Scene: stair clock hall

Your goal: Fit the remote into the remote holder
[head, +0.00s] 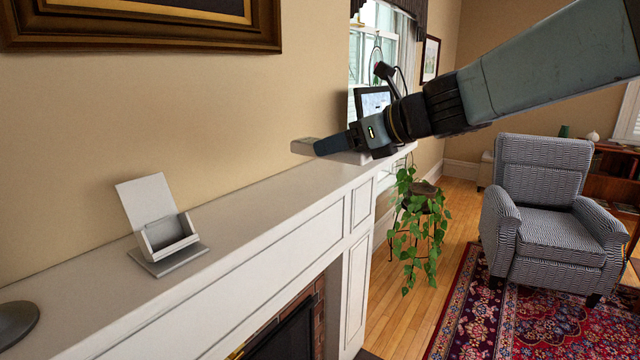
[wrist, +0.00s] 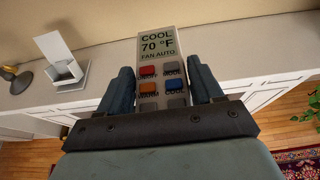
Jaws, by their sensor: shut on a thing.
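The remote (wrist: 160,62) is pale grey with a small screen reading "COOL 70 °F" and red, orange, blue and grey buttons. My gripper (wrist: 162,88) is shut on it, with one finger on each long side. In the head view my gripper (head: 322,146) holds the remote (head: 302,146) above the far end of the mantel, its end pointing left. The white remote holder (head: 170,232) stands on the mantel at the left, with a tall tilted back plate and a low open pocket. The holder (wrist: 68,72) also shows at the left of the wrist view, apart from the remote. Its pocket looks empty.
The white mantel shelf (head: 262,198) is clear between the holder and my gripper. A dark round base (head: 14,322) sits at its near left end. A framed picture (head: 150,30) hangs above. A plant (head: 418,222) and an armchair (head: 542,210) stand at the right.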

